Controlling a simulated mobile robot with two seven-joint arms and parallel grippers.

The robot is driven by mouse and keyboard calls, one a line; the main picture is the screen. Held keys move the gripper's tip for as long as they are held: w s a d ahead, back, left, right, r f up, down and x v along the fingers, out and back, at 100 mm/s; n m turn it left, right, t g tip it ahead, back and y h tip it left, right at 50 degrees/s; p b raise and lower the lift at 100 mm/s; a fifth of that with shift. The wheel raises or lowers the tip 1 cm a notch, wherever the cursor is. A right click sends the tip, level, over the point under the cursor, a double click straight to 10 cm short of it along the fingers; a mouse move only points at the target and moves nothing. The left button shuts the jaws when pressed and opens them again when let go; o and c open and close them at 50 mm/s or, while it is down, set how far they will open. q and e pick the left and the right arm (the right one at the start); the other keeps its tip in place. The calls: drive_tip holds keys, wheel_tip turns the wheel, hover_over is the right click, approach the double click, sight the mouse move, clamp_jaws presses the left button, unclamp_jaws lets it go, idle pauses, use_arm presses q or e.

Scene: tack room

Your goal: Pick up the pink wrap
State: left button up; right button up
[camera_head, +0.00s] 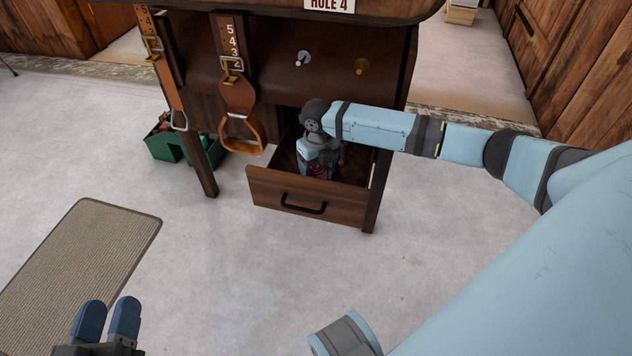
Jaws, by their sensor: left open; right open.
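My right arm reaches in from the right, and its gripper (318,170) points down into the open drawer (279,189) of the wooden stand. The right gripper is open, with its fingertips low in the drawer. A small dark pink-red patch (318,173) shows at the fingers, just behind the drawer front. It may be the pink wrap, but the hand and drawer front hide most of it. I cannot tell whether the fingers touch it. My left gripper (108,321) is open and empty at the lower left, above the floor near the mat.
The drawer front has a black handle (304,206). Stirrup leathers with a wooden stirrup (242,135) hang just left of the drawer. A green tote (169,149) stands on the floor behind the stand's left leg. A beige mat (75,262) lies at left. The floor in front is clear.

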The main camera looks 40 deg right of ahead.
wheel_tip(320, 180, down, 4)
drive_tip(key=shift+w+f+b, duration=0.1)
drive_tip(key=shift+w+b, duration=0.05)
drive_tip(key=shift+b, duration=0.7)
use_arm(q)
wheel_tip(320, 180, down, 4)
drive_tip(key=shift+d+r+g, duration=0.1)
drive_tip(key=shift+r+g, duration=0.1)
drive_tip(key=shift+g, duration=0.5)
use_arm(e)
drive_tip(key=c, duration=0.6)
